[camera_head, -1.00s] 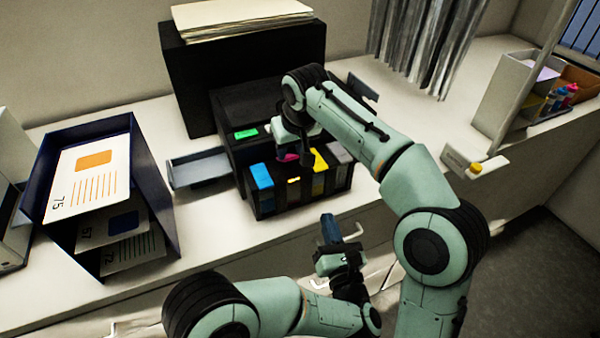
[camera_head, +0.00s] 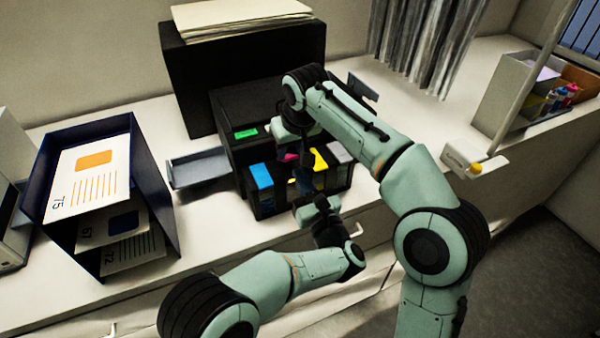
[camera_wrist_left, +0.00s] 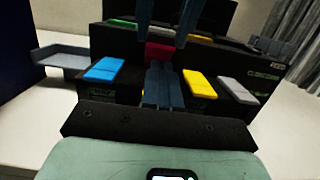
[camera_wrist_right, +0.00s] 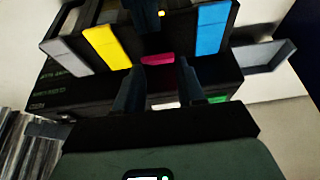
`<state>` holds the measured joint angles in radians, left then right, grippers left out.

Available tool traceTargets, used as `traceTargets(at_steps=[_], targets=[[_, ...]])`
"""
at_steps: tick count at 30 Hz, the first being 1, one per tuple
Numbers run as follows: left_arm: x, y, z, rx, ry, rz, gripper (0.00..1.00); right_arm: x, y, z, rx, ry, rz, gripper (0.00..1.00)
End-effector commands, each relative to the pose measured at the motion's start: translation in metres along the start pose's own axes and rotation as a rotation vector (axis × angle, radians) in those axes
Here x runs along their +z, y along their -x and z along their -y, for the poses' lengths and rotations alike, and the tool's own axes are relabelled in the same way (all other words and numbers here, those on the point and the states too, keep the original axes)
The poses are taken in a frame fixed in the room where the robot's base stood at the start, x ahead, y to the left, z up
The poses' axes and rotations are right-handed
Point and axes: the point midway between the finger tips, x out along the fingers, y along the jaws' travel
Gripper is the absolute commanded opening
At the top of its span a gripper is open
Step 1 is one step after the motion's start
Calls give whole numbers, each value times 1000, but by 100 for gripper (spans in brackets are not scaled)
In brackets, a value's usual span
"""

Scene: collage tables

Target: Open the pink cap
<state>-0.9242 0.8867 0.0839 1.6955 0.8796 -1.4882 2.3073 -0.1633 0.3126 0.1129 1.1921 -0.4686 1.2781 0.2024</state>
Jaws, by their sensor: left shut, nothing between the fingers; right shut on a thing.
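The pink cap (camera_head: 291,157) is on the front of the black printer, between the blue cap (camera_head: 261,175) and the yellow cap (camera_head: 319,159). My right gripper (camera_wrist_right: 160,75) reaches down from above. Its fingers are at the two sides of the pink cap, which also shows in the right wrist view (camera_wrist_right: 158,59), and it is shut on it. My left gripper (camera_wrist_left: 163,88) is in front of the printer, shut and empty. Its fingertips are just below the pink cap in the left wrist view (camera_wrist_left: 160,52). In the head view the right arm partly hides the pink cap.
The printer (camera_head: 240,110) stands on the white counter (camera_head: 220,225), with a grey side tray (camera_head: 200,168) at its left. A grey cap (camera_head: 338,152) is right of the yellow one. A dark blue paper holder (camera_head: 160,200) stands left. A box of small bottles (camera_head: 560,95) is far right.

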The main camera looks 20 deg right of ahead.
Motion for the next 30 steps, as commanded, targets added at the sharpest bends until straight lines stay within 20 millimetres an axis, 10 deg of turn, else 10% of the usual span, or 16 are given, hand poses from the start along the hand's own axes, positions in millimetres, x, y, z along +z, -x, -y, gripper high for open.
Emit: traceTargets(at_steps=[28, 29, 30], targets=[[21, -20, 0, 1, -2, -1, 0, 0, -5, 0, 1, 1, 1, 0], [21, -20, 0, 1, -2, -1, 0, 0, -5, 0, 1, 1, 1, 48], [21, -20, 0, 1, -2, -1, 0, 0, -5, 0, 1, 1, 2, 61]])
